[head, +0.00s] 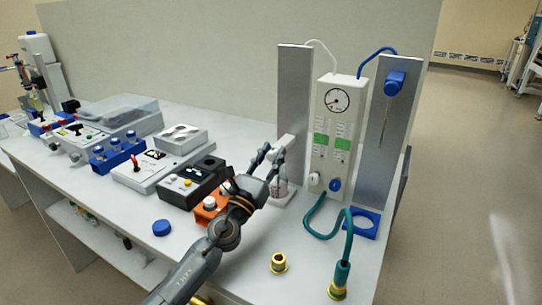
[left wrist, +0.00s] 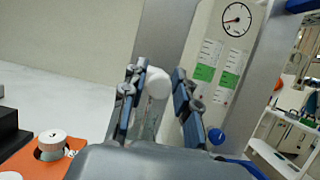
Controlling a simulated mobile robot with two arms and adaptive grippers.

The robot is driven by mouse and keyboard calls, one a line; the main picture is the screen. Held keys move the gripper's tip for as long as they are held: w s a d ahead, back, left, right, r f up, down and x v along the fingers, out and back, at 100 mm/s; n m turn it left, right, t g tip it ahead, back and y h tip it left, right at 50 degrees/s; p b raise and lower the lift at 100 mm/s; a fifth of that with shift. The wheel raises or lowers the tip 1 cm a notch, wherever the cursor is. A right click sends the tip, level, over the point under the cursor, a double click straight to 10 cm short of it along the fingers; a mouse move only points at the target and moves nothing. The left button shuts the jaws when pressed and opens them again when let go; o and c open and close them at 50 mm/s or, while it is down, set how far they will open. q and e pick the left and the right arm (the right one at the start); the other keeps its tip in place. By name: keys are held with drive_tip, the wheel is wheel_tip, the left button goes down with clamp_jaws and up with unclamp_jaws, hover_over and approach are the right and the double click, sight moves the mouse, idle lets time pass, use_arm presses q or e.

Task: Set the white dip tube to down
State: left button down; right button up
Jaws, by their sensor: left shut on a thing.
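The white dip tube's holder (head: 289,142) sits low on the left metal column, just above a small clear vessel (head: 281,188) on a white base. My left gripper (head: 273,153) reaches it from the left and is shut on it. In the left wrist view the white round end (left wrist: 158,82) of the holder sits between my two fingers (left wrist: 156,100). A clear glass shape hangs or stands below it, partly hidden by the fingers. The tube's lower end is hidden. My right gripper is not in view.
A blue dip tube holder (head: 395,83) is high on the right column, above a blue ring base (head: 361,222). A gauge panel (head: 333,135) stands between the columns. A teal hose (head: 347,238) and brass fitting (head: 278,263) lie in front. An orange block (head: 208,212) is near my arm.

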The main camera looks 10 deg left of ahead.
use_arm(q)
drive_tip(key=c, duration=1.2)
unclamp_jaws()
drive_tip(key=shift+o, duration=0.2)
drive_tip(key=shift+s, duration=0.1)
drive_tip(key=v, duration=1.1)
drive_tip(key=shift+s+a+f, duration=0.2)
drive_tip(key=shift+s+f, duration=0.05)
drive_tip(key=shift+s, duration=0.05)
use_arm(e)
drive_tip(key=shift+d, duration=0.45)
